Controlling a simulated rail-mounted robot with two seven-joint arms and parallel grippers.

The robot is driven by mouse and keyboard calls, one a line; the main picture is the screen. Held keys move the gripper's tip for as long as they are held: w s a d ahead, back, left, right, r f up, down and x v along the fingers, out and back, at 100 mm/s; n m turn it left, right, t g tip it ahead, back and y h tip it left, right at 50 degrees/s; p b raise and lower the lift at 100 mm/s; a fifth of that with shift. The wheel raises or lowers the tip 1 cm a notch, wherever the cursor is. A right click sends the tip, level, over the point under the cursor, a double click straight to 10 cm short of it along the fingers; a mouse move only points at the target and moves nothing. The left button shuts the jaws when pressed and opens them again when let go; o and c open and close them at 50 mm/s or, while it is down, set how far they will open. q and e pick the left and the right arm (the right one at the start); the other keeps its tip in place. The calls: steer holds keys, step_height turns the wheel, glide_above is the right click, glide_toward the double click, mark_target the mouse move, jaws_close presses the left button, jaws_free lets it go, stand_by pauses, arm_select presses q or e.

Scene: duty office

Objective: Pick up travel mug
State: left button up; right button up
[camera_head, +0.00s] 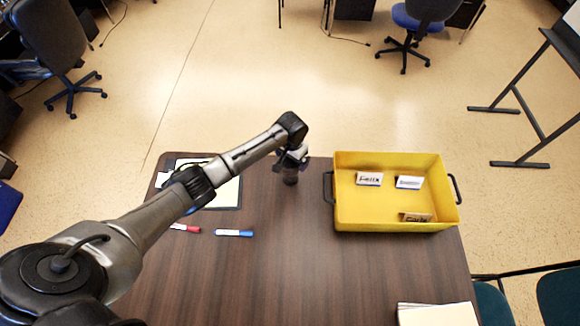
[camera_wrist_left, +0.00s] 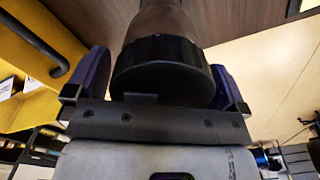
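The travel mug (camera_head: 290,177) is dark and stands near the far edge of the brown table (camera_head: 290,275), left of the yellow crate. Its upper part is hidden by my left gripper (camera_head: 291,160), which is over it from above. In the left wrist view the mug's black ribbed lid (camera_wrist_left: 165,65) fills the space between the two fingers of my left gripper (camera_wrist_left: 165,85). The fingers lie against both sides of the lid with no clear gap. I cannot tell whether the mug's base touches the table. My right gripper is not in view.
A yellow crate (camera_head: 395,226) with several name plates stands right of the mug. A clipboard (camera_head: 228,194) lies partly under my left arm. A red marker (camera_head: 186,228) and a blue marker (camera_head: 234,233) lie nearer. Papers (camera_head: 437,315) lie front right. The table's middle is clear.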

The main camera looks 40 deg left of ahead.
arm_select(q)
steer(key=c, duration=1.3)
